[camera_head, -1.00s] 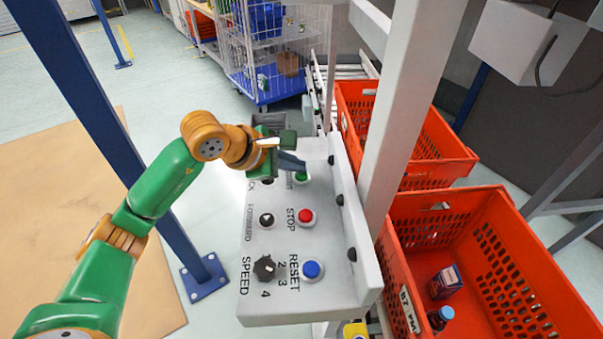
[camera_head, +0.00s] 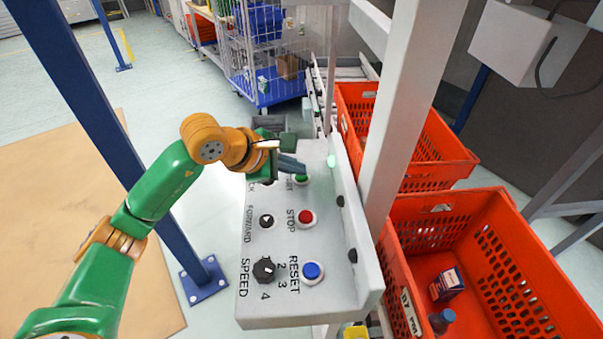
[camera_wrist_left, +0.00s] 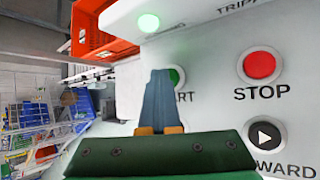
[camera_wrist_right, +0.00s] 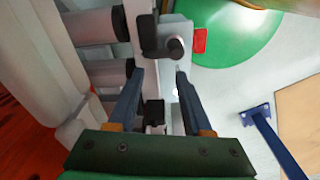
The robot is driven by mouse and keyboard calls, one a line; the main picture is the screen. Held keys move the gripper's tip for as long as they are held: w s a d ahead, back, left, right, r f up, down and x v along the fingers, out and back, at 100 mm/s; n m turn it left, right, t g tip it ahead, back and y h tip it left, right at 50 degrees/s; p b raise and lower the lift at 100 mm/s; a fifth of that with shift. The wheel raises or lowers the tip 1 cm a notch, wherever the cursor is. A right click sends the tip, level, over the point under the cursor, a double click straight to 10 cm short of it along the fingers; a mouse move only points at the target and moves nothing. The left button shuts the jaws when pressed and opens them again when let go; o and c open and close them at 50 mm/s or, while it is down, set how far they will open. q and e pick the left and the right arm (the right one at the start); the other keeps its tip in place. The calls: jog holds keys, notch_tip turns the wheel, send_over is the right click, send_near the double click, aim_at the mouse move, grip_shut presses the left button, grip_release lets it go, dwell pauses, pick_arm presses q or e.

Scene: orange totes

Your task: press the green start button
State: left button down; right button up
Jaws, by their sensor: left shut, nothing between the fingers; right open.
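The green start button (camera_head: 301,180) is on the white control panel (camera_head: 330,290), in the row with the red STOP button (camera_head: 306,217) and the blue RESET button (camera_head: 312,271). My left gripper (camera_head: 302,167) is shut and empty, its fingertips at the green button and partly covering it. In the left wrist view the tips (camera_wrist_left: 160,72) overlap the green button (camera_wrist_left: 179,74); I cannot tell whether it is pushed in. A lamp (camera_head: 331,161) on the panel's raised back glows pale green. In the right wrist view my right gripper (camera_wrist_right: 160,74) is open and empty.
A black SPEED knob (camera_head: 265,270) and a FORWARD switch (camera_head: 267,221) are on the panel. A grey post (camera_head: 405,110) stands behind the panel. Orange totes (camera_head: 480,200) are to the right, the near one holding a bottle and a box. A blue post (camera_head: 100,120) stands left.

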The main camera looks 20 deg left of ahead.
aim_at(296, 179)
pick_arm(q)
jog(key=shift+r+p, duration=0.45)
jog(key=shift+r, duration=0.3)
notch_tip(296, 179, up, 5)
jog(key=p, duration=0.4)
jog(key=shift+r, duration=0.1)
dwell(0.4)
